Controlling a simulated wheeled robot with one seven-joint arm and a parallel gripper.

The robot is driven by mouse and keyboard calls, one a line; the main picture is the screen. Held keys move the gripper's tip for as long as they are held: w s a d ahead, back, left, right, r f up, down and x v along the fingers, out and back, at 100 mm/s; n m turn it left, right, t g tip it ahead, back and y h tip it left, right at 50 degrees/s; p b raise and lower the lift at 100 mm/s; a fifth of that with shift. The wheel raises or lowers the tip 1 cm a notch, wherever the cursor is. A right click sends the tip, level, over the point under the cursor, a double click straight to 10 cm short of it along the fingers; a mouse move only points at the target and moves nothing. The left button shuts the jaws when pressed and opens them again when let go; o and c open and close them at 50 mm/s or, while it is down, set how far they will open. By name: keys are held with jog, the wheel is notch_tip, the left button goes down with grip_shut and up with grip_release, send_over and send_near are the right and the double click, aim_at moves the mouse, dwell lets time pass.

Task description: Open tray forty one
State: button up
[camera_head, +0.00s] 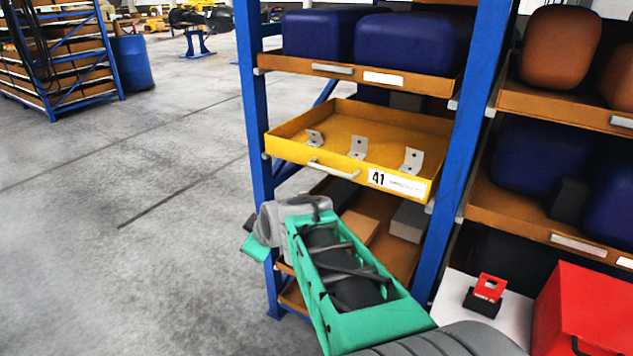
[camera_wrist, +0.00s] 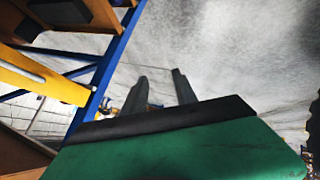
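The yellow tray marked 41 (camera_head: 404,184) sits in the blue rack, under the shelf with the dark blue castings. It holds three grey metal brackets (camera_head: 358,147) and has a pale bar handle (camera_head: 333,172) on its front. My green arm reaches up in front of the rack, with its grey wrist below and left of the handle. In the wrist view my gripper (camera_wrist: 160,85) shows two dark fingers apart with nothing between them. The yellow tray (camera_wrist: 42,78) shows at the left of that view, clear of the fingers. In the head view the fingers are hidden.
Blue rack posts (camera_head: 467,130) flank the tray. Dark blue castings (camera_head: 410,42) stand on the shelf above. A red box (camera_head: 588,305) and a small red and black item (camera_head: 486,294) are at the lower right. The floor to the left is free.

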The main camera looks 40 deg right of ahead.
jog(key=w+d+n+t+h+b, duration=0.2)
jog(key=w+d, duration=0.2)
jog(key=d, duration=0.7)
jog(key=n+t+h+b, duration=0.1)
jog(key=n+t+h, duration=0.2)
jog(key=t+h, duration=0.1)
send_near(331, 172)
jog(key=x, duration=0.4)
jog(key=shift+d, duration=0.1)
jog(key=p+x, duration=0.1)
jog(key=x, duration=0.5)
jog(key=shift+w, duration=0.4)
jog(key=shift+w+d+f, duration=0.1)
jog(key=shift+w+d, duration=0.05)
jog(key=shift+w, duration=0.05)
jog(key=shift+c, duration=0.3)
grip_shut()
